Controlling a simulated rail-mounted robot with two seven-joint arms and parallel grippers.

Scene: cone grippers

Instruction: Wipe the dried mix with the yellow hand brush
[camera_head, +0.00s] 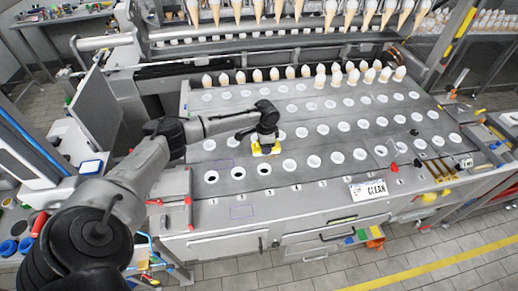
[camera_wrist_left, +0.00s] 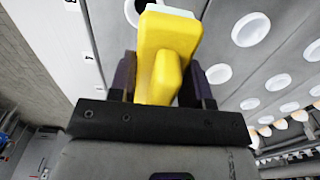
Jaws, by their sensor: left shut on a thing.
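The yellow hand brush (camera_head: 265,149) is in my left gripper (camera_head: 266,136), over the grey plate with rows of holes. In the left wrist view the yellow brush (camera_wrist_left: 165,55) stands between the two dark fingers of the left gripper (camera_wrist_left: 160,82), which are shut on it. A pale strip shows along its far edge. A white-ringed hole is partly behind the brush. I cannot make out the dried mix; the brush and gripper cover part of the plate. My right gripper is not in view.
The plate (camera_head: 330,173) has rows of white-ringed holes, with dark open holes (camera_head: 238,173) at the front left. Several cones (camera_head: 275,74) stand along its back. A CLEAN sign (camera_head: 368,190) is on the front edge. Tools (camera_head: 440,170) lie at the right.

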